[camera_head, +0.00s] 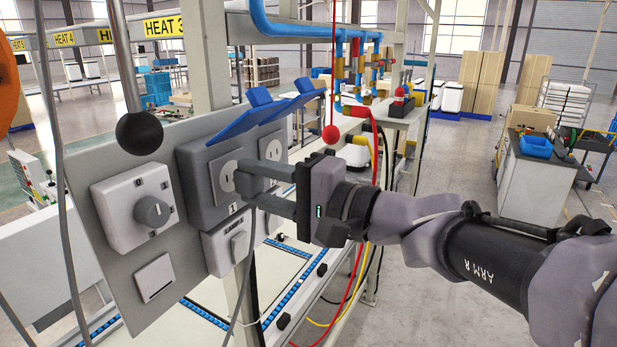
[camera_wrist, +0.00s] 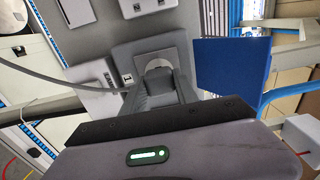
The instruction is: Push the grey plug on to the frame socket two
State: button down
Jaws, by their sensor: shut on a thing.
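My gripper (camera_head: 243,186) reaches from the right toward the grey double socket frame on the panel. In the head view the fingers largely hide the plug.
A black ball-ended lever (camera_head: 139,132) hangs in front of the panel. A thin grey cable (camera_wrist: 60,80) runs to the plug. A red ball (camera_head: 330,134) hangs above my wrist.

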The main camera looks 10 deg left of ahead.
aim_at(259, 184)
jog(key=shift+b+v, duration=0.9)
jog(key=shift+v, duration=1.25)
